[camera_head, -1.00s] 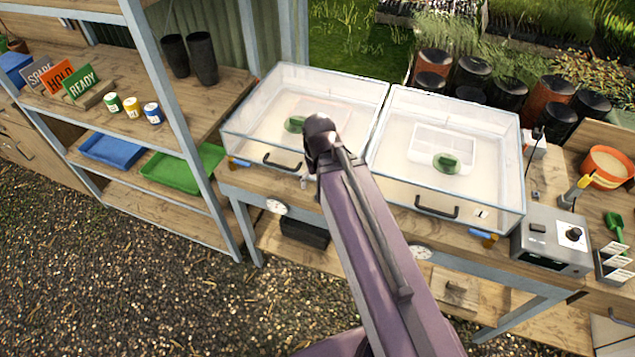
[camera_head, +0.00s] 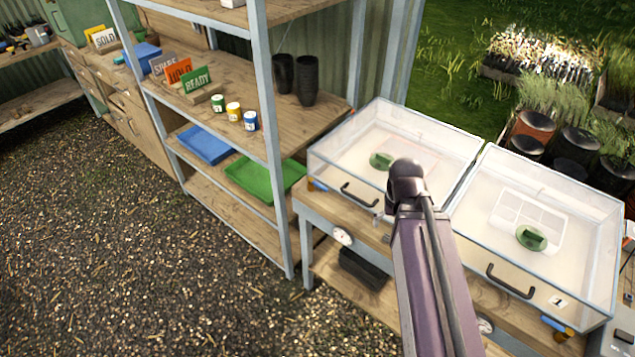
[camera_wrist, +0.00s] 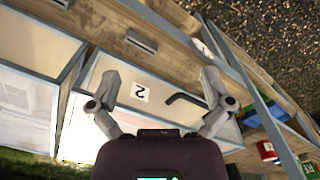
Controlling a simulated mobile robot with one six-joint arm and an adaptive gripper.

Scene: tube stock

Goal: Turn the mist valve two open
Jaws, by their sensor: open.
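A small blue-handled valve (camera_head: 317,185) sits at the front left corner of the left clear box (camera_head: 345,190). I take it as mist valve two, since the wrist view shows a label "2" (camera_wrist: 140,92) on a box front. A second blue-handled valve with a brass body (camera_head: 557,327) sits below the right box (camera_head: 520,285), which seems labelled "1". My gripper (camera_wrist: 160,85) is open and empty, its fingers spread before the box front and its black handle (camera_wrist: 186,98). In the head view my arm hides most of the gripper. The first valve is not clear in the wrist view.
A shelf unit (camera_head: 262,90) stands left of the bench, holding signs, small pots, a blue tray (camera_head: 205,145) and a green tray (camera_head: 250,182). A round gauge (camera_head: 342,236) is on the bench front. Gravel floor (camera_head: 130,260) lies open at the left.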

